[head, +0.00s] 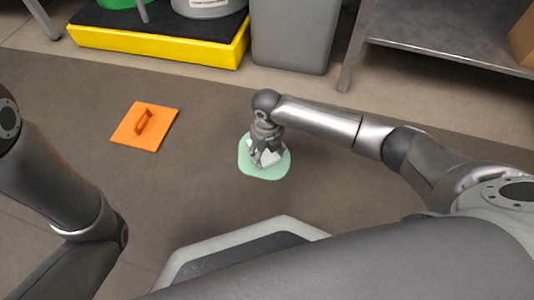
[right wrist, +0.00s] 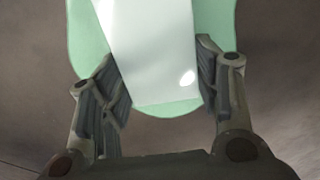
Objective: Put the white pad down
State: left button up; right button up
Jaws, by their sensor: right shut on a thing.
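The white pad (right wrist: 150,50) is a pale flat-faced block between the fingers of my right gripper (right wrist: 158,92) in the right wrist view. In the head view, my right gripper (head: 266,156) points down over a mint-green rounded mat (head: 270,173) on the floor, with the white pad (head: 270,159) partly hidden by the fingers. The green mat also shows behind the pad in the right wrist view (right wrist: 85,30). I cannot tell whether the pad touches the mat. My left arm shows at the left, but its gripper is out of view.
An orange square plate (head: 130,137) with an orange handle lies on the floor to the left. At the back stand a yellow platform (head: 165,48) with a black top, a grey bin (head: 293,38) and a metal table (head: 450,40). The floor around the green mat is clear.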

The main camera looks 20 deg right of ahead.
aim_at(267, 155)
jog(key=shift+f, duration=0.1)
jog(key=o, duration=0.8)
notch_tip(267, 155, up, 12)
jog(key=p, duration=0.8)
